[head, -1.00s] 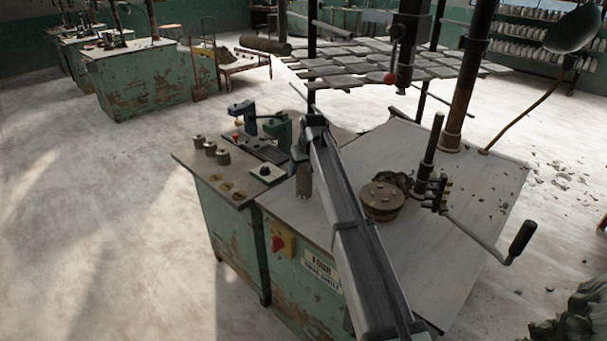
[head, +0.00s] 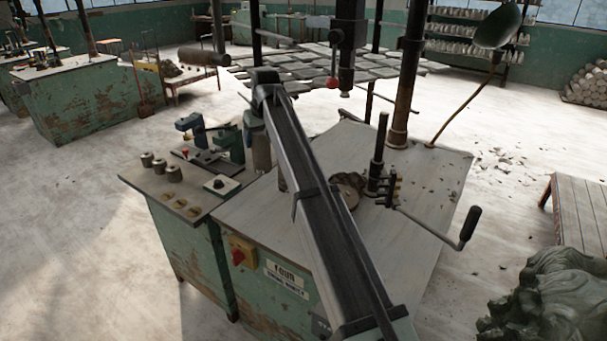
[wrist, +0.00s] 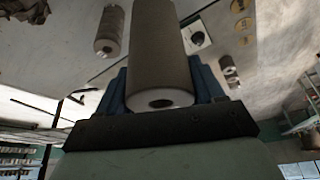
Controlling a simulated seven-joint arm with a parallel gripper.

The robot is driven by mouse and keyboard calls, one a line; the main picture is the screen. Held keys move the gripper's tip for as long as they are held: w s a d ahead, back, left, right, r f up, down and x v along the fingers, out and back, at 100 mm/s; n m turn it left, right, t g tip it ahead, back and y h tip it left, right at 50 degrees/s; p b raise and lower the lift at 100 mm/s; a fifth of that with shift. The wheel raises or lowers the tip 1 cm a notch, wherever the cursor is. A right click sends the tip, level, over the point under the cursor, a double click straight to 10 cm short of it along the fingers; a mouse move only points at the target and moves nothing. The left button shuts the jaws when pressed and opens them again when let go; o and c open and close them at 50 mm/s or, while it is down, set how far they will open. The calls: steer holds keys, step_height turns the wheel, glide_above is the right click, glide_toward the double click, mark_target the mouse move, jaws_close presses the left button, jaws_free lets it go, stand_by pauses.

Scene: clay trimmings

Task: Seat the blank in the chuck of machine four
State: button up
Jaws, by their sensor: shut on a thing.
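The blank, a grey-brown cylinder with a hole in its end, is in my gripper (wrist: 160,85). It fills the middle of the wrist view (wrist: 160,50), between two blue fingers shut on its sides. In the head view the blank (head: 261,152) hangs below my gripper (head: 256,125), near the left edge of the tabletop. Machine four (head: 265,300) is the green cabinet with the "FOUR" label.
A second cylinder (wrist: 110,30) shows in the wrist view. A crank handle (head: 469,223) and a dark post (head: 379,150) stand right of the disc.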

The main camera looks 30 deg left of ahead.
steer(key=d+f+m+t, duration=0.1)
steer(key=d+f+m, duration=0.15)
steer(key=d, duration=1.45)
steer(key=d+f+m, duration=0.2)
steer(key=d+f, duration=0.2)
steer(key=d, duration=1.2)
steer(key=w+a+f, duration=0.3)
steer(key=w+a, duration=0.9)
steer(key=w, duration=0.1)
steer(key=shift+w+f+h, duration=0.3)
steer(key=shift+f+h, duration=0.05)
steer(key=shift+h, duration=0.05)
steer(key=shift+a+f+n, duration=0.1)
steer(key=shift+n, duration=0.15)
steer(key=o, duration=1.5)
steer(key=v, duration=1.2)
steer(key=shift+s, duration=0.2)
